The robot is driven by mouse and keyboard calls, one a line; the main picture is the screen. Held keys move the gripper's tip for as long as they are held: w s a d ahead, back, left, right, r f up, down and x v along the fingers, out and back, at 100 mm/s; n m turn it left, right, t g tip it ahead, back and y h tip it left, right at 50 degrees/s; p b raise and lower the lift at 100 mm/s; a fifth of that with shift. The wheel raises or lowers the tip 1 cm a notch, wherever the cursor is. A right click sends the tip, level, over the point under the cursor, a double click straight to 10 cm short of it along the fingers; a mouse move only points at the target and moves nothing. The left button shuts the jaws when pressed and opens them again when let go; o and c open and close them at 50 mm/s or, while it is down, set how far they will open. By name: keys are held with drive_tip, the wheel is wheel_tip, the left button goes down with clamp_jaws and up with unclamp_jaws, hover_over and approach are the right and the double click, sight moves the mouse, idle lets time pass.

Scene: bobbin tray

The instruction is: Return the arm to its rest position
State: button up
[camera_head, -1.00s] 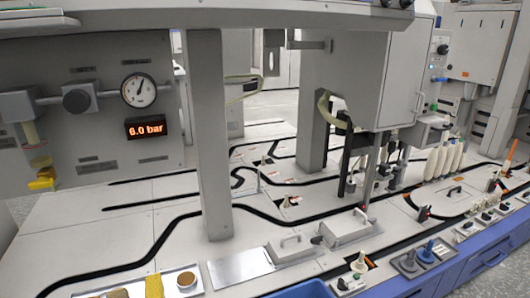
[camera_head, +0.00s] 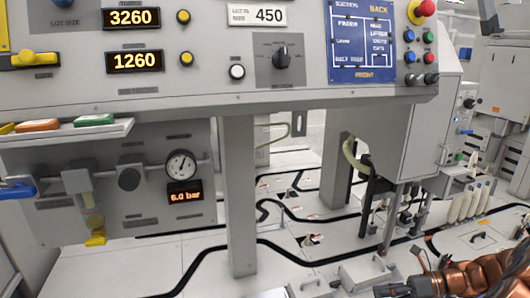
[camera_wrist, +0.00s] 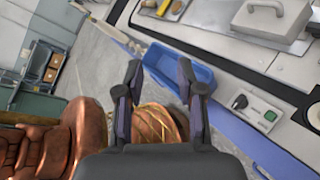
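My gripper (camera_wrist: 160,68) shows in the wrist view with its two dark fingers spread apart. Nothing is held between the fingertips; a blue bin and pale floor show beyond them. Copper-coloured parts of my own arm or body lie behind and to the left of the fingers. In the head view my copper arm enters at the lower right corner. Its dark end (camera_head: 408,287) points left, low in front of the machine, and is partly cut off by the frame.
The blue bin (camera_wrist: 178,72) hangs at the machine's front edge. A grey handled block (camera_wrist: 272,18) and a small switch box (camera_wrist: 254,110) sit on the bench. A control panel (camera_head: 215,70) overhangs it. A wooden-partitioned tray (camera_wrist: 42,64) stands left.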

drive_tip(key=s+a+r+n+g+h+p, duration=0.2)
drive_tip(key=s+a+r+n+p, duration=0.3)
drive_tip(key=r, duration=0.3)
drive_tip(key=s+a+r+n+g+h+p, duration=0.25)
drive_tip(key=a+r+n+p, duration=0.2)
drive_tip(key=a+r, duration=0.4)
drive_tip(key=s+a+r+n+g+h+p, duration=0.1)
drive_tip(key=s+a+r+n+g+p, duration=0.1)
drive_tip(key=s+a+r+n+p, duration=0.5)
drive_tip(key=s+d+r+n+t+h+p, duration=0.1)
drive_tip(key=s+d+r+n+h+p, duration=0.1)
drive_tip(key=s+r+n+h+p, duration=0.6)
drive_tip(key=s+r+n+p, duration=0.4)
drive_tip(key=s+r, duration=0.3)
drive_tip(key=r, duration=0.2)
drive_tip(key=shift+s+d+r+n+p, duration=0.25)
drive_tip(key=shift+d+r+n+p, duration=0.1)
drive_tip(key=shift+d+n, duration=0.1)
